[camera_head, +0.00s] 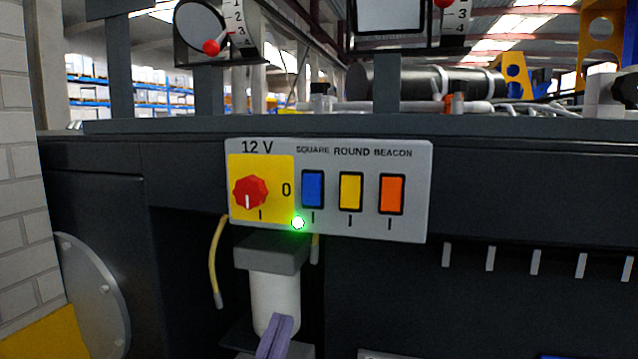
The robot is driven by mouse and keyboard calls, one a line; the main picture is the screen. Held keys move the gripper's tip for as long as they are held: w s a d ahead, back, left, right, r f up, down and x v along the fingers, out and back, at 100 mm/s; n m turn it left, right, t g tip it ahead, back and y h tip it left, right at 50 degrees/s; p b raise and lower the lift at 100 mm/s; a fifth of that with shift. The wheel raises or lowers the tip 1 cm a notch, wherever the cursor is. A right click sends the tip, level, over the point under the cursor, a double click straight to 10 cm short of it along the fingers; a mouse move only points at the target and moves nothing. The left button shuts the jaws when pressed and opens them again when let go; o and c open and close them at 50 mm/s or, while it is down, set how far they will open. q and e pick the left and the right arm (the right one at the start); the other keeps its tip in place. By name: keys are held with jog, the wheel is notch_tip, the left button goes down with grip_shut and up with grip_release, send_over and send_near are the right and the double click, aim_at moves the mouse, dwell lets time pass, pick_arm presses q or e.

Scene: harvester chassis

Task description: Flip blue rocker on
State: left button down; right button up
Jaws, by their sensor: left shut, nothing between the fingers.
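The blue rocker (313,188) sits in a black frame on a light grey switch panel (420,228), under the label SQUARE. My left gripper (281,322) shows as slim purple fingers at the bottom edge, shut and empty. It is below the panel and apart from it, in front of a white cylinder (273,292). My right gripper is not in view.
Left of the rockers is a red rotary knob (250,191) on a yellow plate, its white line pointing down. A green light (298,222) glows at the panel's lower edge. The grey-capped cylinder and a yellow cable (216,260) are below. The space before the rockers is clear.

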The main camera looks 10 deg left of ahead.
aim_at(309, 195)
pick_arm(q)
jog(key=shift+t, duration=0.7)
jog(key=r, duration=0.1)
jog(key=s+r, duration=0.1)
jog(key=r, duration=0.1)
jog(key=s+r, duration=0.1)
jog(key=shift+s+a+r, duration=0.15)
jog(key=shift+a+r, duration=0.05)
jog(key=shift+r, duration=0.2)
jog(key=x, duration=0.4)
jog(key=w+f+x, duration=0.1)
jog(key=x, duration=0.3)
jog(key=f+p+x, duration=0.1)
jog(key=x, duration=0.3)
jog(key=shift+w+r, duration=0.2)
jog(key=shift+w, duration=0.25)
jog(key=shift+w+f, duration=0.1)
jog(key=shift+w, duration=0.2)
jog(key=shift+w, duration=0.1)
